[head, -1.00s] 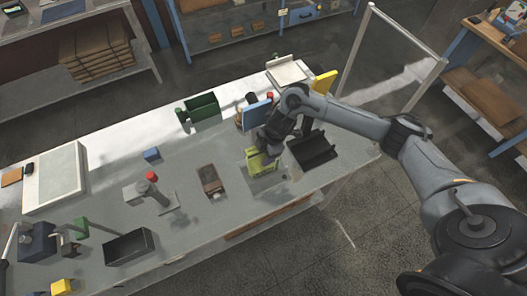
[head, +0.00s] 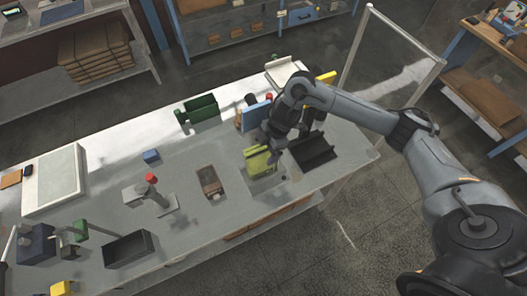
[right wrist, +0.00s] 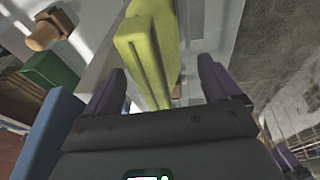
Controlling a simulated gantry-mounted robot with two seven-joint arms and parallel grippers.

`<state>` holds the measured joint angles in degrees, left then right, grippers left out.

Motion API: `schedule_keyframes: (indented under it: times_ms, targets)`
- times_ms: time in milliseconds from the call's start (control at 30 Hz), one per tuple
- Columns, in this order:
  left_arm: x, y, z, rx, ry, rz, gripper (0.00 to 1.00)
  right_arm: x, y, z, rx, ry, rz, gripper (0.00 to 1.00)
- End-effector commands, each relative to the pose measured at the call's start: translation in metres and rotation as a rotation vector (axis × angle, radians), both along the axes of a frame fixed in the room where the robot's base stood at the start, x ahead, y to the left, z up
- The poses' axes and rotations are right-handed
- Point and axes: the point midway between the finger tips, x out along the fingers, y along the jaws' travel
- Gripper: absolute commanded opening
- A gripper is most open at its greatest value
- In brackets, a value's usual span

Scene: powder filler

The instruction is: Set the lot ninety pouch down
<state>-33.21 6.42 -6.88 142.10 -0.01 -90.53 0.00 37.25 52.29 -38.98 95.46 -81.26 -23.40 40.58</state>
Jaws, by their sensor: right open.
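A yellow-green pouch (head: 258,161) stands on a grey plate (head: 268,183) on the bench; I cannot read any lot mark on it. My right gripper (head: 270,139) is just above and behind it. In the right wrist view, the pouch (right wrist: 148,50) lies between the two spread fingers of my right gripper (right wrist: 161,70), with a gap visible on the right side. The gripper is open. My left gripper is not in view.
A dark open tray (head: 312,151) is right of the pouch, and a blue panel (head: 256,115) stands close behind the gripper. A brown pack (head: 210,181) lies to the left. A green bin (head: 202,108) stands farther back.

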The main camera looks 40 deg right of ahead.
Motion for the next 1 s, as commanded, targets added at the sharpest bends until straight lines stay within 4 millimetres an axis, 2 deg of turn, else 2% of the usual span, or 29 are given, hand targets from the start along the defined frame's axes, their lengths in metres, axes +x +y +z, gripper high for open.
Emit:
schedule_keyframes:
  times_ms: [133,300,467,567,667,767,867,900,1000]
  targets:
    - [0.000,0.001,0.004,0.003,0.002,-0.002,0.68,-0.004,-0.007,0.032,-0.004,-0.005,0.000,0.90]
    - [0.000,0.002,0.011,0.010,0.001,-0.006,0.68,-0.009,-0.012,0.056,-0.003,-0.004,0.000,0.90]
    - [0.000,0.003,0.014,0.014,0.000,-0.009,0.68,-0.013,-0.013,0.069,0.000,-0.004,0.002,0.90]
    - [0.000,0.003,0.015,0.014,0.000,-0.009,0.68,-0.013,-0.004,0.068,0.008,-0.018,0.017,0.90]
    - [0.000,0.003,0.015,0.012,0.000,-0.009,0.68,-0.011,0.021,0.060,0.032,-0.062,0.052,0.90]
    - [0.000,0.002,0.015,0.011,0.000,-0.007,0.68,-0.009,0.068,0.046,0.082,-0.147,0.095,0.90]
    - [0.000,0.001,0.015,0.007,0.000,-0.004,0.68,-0.012,0.128,0.037,0.157,-0.267,0.103,0.90]
    - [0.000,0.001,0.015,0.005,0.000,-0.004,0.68,-0.014,0.150,0.037,0.189,-0.315,0.084,0.90]
    - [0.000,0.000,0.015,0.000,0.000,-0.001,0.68,-0.023,0.191,0.043,0.257,-0.415,-0.017,0.90]
